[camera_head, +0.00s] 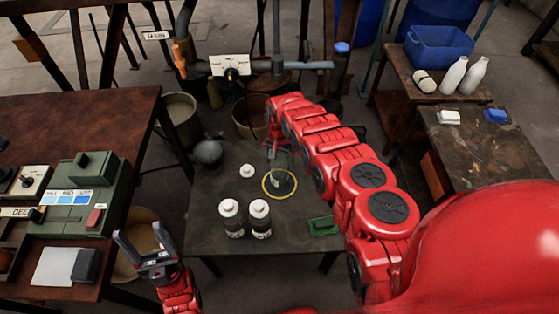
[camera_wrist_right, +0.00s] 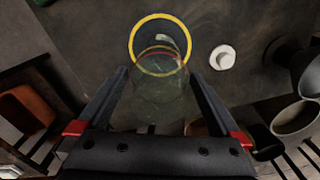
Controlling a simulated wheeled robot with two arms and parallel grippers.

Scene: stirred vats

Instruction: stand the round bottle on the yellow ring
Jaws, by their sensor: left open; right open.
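The round bottle (camera_wrist_right: 160,98) is clear glass and sits between the spread fingers of my right gripper (camera_wrist_right: 163,82) in the right wrist view. In the head view the bottle (camera_head: 281,166) is small and partly hidden by that gripper (camera_head: 277,148). The yellow ring (camera_wrist_right: 133,38) lies flat on the dark table, and the bottle overlaps it in both views; the ring also shows in the head view (camera_head: 280,198). I cannot tell whether the bottle's base touches the ring. My left gripper (camera_head: 143,240) is open and empty, left of the table.
Two white-capped bottles (camera_head: 231,218) (camera_head: 260,217) stand at the table's front. A white stopper (camera_head: 247,171) and a round grey vessel (camera_head: 208,152) are left of the ring. A green tray (camera_head: 323,226) lies front right. Pipework and a vat (camera_head: 248,117) stand behind.

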